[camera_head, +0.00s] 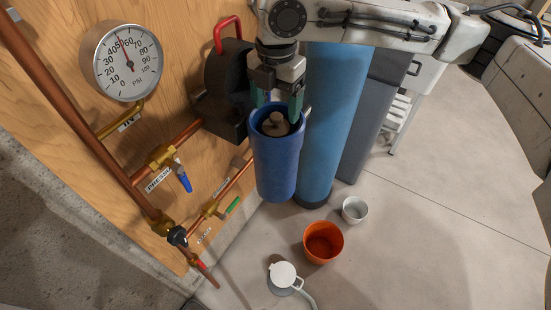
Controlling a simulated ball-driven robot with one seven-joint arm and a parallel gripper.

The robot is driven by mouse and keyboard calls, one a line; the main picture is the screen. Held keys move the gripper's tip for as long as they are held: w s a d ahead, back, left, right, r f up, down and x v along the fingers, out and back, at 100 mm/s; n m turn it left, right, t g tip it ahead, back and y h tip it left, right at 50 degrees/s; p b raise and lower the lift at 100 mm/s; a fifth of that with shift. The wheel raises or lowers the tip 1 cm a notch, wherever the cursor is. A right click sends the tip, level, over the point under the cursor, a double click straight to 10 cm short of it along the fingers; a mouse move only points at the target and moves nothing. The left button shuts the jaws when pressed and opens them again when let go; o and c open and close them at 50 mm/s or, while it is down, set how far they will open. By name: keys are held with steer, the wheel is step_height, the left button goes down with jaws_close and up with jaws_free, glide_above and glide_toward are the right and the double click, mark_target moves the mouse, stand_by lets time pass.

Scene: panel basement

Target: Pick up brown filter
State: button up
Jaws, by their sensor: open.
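The brown filter (276,123) stands inside a blue cylindrical housing (277,170); only its tan upper end shows above the dark inside. The housing's wall hides the rest. My gripper (277,112) points down from above, with its two greenish fingers apart on either side of the filter's top at the housing's mouth. Nothing is seen held between the fingers. I cannot tell whether a finger touches the filter or the rim.
A pressure gauge (127,62), copper pipes (90,130) and valves are on the wooden panel at left. A tall blue tank (333,120) stands close right of the housing. An orange bucket (323,242), a white cup (355,210) and a white-lidded jug (284,275) are on the floor.

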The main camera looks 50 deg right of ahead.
mark_target(276, 116)
steer(key=shift+f, duration=2.25)
steer(key=shift+w+r, duration=0.1)
jaws_close()
